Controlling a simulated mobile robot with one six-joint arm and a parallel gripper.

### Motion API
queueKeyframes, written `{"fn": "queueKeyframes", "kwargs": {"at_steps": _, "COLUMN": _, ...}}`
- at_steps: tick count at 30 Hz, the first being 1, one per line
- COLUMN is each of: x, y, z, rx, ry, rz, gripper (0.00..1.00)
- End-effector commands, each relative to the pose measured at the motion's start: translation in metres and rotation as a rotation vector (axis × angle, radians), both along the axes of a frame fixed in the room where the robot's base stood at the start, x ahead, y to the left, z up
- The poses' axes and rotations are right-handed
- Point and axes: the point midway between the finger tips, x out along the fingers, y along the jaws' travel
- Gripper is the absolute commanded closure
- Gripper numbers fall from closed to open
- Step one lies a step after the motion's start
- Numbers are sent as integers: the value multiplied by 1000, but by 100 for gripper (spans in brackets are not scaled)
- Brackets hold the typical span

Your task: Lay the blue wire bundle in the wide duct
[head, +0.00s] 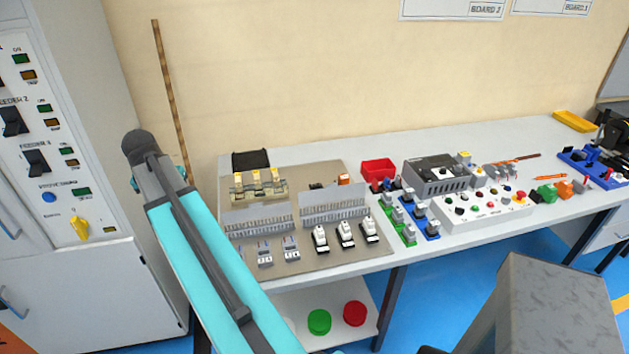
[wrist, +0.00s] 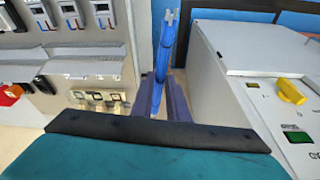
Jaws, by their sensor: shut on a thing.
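The blue wire bundle (wrist: 164,50) is in my gripper (wrist: 164,95) in the wrist view. It stands out lengthwise beyond the two dark fingers, with paler wire ends at its far tip. My gripper is shut on it, off the board's edge, between the board and a white cabinet. Two grey slotted ducts lie end to end across the beige board in the head view, a left one (head: 258,219) and a right one (head: 333,204). I cannot tell which is the wide duct. My gripper and the bundle cannot be made out in the head view.
The white cabinet (head: 62,130) with switches stands left of the bench. Breakers and terminal parts flank the ducts on the board (head: 305,180). A red bin (head: 379,170) and a grey device (head: 437,174) stand to the right. A thin brown rod (head: 170,90) rises by the wall.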

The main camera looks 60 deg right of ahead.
Motion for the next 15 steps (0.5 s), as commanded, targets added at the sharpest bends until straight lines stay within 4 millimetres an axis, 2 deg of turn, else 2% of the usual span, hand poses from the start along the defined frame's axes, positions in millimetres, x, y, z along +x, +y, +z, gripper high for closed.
{"fn": "queueKeyframes", "kwargs": {"at_steps": 1, "x": -8, "y": -19, "z": 1, "rx": -1, "ry": 2, "rz": -55, "gripper": 100}}
{"fn": "queueKeyframes", "kwargs": {"at_steps": 3, "x": -19, "y": -41, "z": -1, "rx": -1, "ry": 2, "rz": -127, "gripper": 100}}
{"fn": "queueKeyframes", "kwargs": {"at_steps": 8, "x": -46, "y": -89, "z": -6, "rx": -1, "ry": 2, "rz": -290, "gripper": 100}}
{"fn": "queueKeyframes", "kwargs": {"at_steps": 15, "x": -95, "y": -156, "z": -14, "rx": -2, "ry": 4, "rz": -533, "gripper": 100}}
